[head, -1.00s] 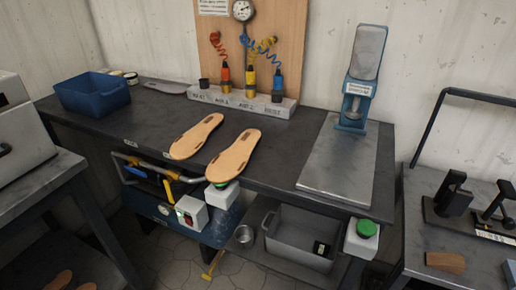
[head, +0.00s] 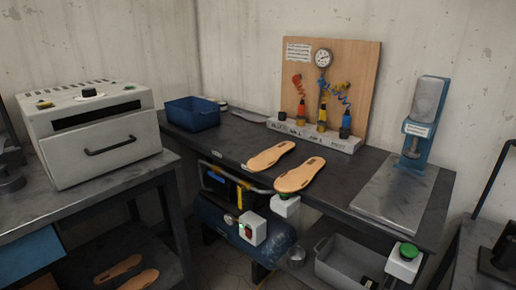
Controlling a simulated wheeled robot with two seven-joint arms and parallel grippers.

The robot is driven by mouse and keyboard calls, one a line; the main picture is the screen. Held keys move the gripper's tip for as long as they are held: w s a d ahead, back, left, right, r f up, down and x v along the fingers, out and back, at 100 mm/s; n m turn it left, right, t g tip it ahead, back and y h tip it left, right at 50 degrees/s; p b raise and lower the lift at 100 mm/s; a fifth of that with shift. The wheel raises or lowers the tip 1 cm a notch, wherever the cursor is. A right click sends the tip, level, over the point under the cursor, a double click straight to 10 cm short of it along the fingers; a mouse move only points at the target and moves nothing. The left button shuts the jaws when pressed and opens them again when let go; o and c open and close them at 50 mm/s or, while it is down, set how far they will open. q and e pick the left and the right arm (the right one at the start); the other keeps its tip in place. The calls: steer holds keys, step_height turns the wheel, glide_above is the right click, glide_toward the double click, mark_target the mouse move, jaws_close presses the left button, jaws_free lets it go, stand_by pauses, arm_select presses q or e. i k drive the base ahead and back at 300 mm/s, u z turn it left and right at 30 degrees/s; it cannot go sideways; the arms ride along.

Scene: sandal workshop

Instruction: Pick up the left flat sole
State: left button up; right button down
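Two tan flat soles lie side by side on the dark workbench, near its front edge. The left flat sole (head: 270,155) is a little farther back, and the right flat sole (head: 299,175) lies close beside it, with a narrow gap. Both lie flat, and nothing covers them. Neither of my grippers is in the head view.
The dark workbench (head: 234,140) also holds a blue bin (head: 192,113), an air-tool rack (head: 315,136) and a blue press (head: 417,130) by a metal plate (head: 395,193). A grey oven (head: 93,135) stands left. Green buttons (head: 408,251) and a handle stick out in front.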

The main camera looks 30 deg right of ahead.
mark_target(295, 181)
steer(key=u, duration=0.75)
steer(key=i, duration=1.3)
steer(key=z, duration=2.65)
